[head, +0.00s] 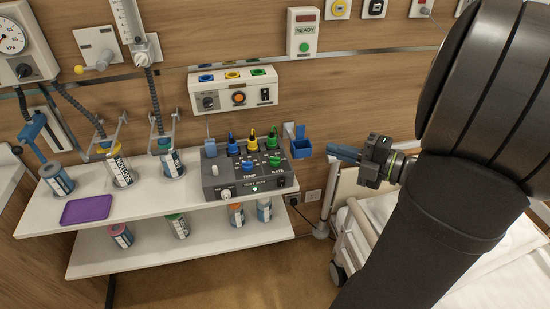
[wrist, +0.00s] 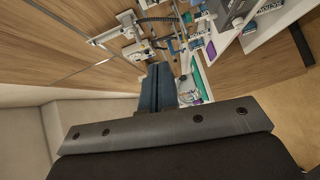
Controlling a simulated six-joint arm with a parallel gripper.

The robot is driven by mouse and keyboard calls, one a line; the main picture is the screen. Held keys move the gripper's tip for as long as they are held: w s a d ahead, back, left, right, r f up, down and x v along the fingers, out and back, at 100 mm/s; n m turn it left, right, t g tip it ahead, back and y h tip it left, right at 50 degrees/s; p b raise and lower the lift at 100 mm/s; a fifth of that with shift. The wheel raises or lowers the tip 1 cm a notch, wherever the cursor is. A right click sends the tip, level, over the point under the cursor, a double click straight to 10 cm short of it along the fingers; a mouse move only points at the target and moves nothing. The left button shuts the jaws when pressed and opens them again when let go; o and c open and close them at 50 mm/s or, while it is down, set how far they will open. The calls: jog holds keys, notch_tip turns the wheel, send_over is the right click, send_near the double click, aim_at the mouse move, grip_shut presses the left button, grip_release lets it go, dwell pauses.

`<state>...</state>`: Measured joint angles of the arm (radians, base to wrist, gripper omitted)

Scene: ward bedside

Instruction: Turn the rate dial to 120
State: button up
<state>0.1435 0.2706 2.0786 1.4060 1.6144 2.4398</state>
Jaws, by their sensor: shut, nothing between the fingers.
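The dark grey control box (head: 215,185) stands on the upper white shelf in the head view. A green dial (head: 275,160) sits on its sloped top at the right, above the label RATE. The dial's scale marks are too small to read, so I cannot tell its setting. A blue dial (head: 248,165) above the label TEMP is just left of it. My gripper (head: 332,151) is right of the box, apart from it, with its blue fingers shut and empty. In the wrist view the shut fingers (wrist: 158,72) point toward the wall and shelves.
A small blue open holder (head: 301,148) is at the box's right side, between the box and my gripper. Canisters and a purple tray (head: 86,209) are at the left. The bed (head: 500,265) is at the right.

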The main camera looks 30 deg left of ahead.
jog(key=o, duration=0.4)
jog(key=shift+c, duration=0.2)
jog(key=o, duration=0.3)
jog(key=shift+a+f+n+g, duration=0.1)
jog(key=shift+a+n+g, duration=0.15)
jog(key=shift+n, duration=0.35)
jog(key=o, duration=0.4)
jog(key=a+n+g+h, duration=0.1)
jog(key=n, duration=0.2)
jog(key=a+f+n+g+h, duration=0.1)
jog(key=n, duration=0.3)
jog(key=a+n+g+h, duration=0.1)
jog(key=n, duration=0.2)
jog(key=shift+s+a+f+n+g, duration=0.2)
jog(key=shift+n+g, duration=0.15)
jog(key=shift+n, duration=0.05)
notch_tip(320, 180, up, 3)
jog(key=m+t+h, duration=0.4)
jog(key=m+h, duration=1)
jog(key=m, duration=1.1)
send_over(275, 157)
notch_tip(275, 157, down, 18)
jog(key=shift+r, duration=0.25)
